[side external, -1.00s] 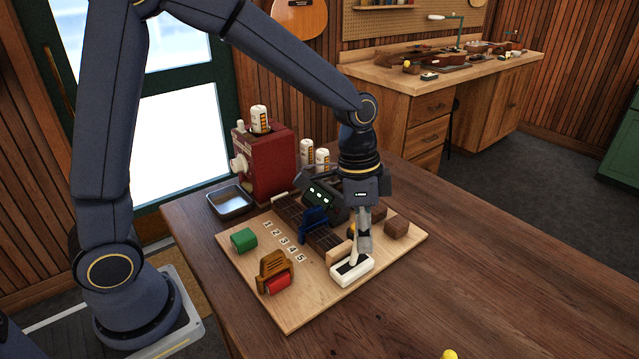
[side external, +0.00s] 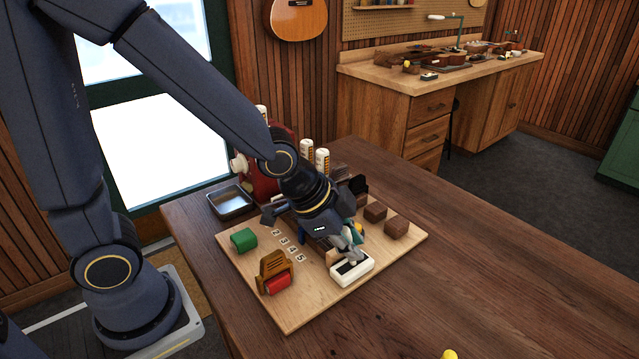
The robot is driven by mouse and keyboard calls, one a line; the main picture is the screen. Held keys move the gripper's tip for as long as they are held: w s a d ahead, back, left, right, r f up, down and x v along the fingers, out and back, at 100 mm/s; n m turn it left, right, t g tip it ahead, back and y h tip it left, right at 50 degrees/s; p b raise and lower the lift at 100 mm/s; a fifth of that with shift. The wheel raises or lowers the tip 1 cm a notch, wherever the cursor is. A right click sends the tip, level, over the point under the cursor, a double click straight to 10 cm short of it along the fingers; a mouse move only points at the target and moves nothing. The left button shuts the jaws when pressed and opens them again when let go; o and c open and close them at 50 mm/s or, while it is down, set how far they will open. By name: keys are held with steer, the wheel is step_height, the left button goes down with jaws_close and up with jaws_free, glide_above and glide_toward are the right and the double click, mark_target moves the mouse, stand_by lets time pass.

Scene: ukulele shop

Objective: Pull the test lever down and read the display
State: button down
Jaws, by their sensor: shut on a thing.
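The test lever's white base (side external: 352,269), with a dark slot on top, sits at the front right edge of the wooden board. My gripper (side external: 352,247) is tilted, its fingertips down just above this base. It is shut on the lever, whose handle is mostly hidden between the fingers. The display's lit face is hidden behind my gripper and wrist, so I cannot read it.
The board (side external: 300,310) also holds a green block (side external: 243,240), a brown stand (side external: 274,264) with a red roll (side external: 278,284), number tiles (side external: 288,246) and brown blocks (side external: 396,227). A metal tray (side external: 230,202) lies behind.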

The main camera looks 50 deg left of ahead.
steer(key=shift+r, duration=0.1)
steer(key=c, duration=1)
jaws_free()
steer(key=shift+c, duration=0.2)
steer(key=v, duration=1.2)
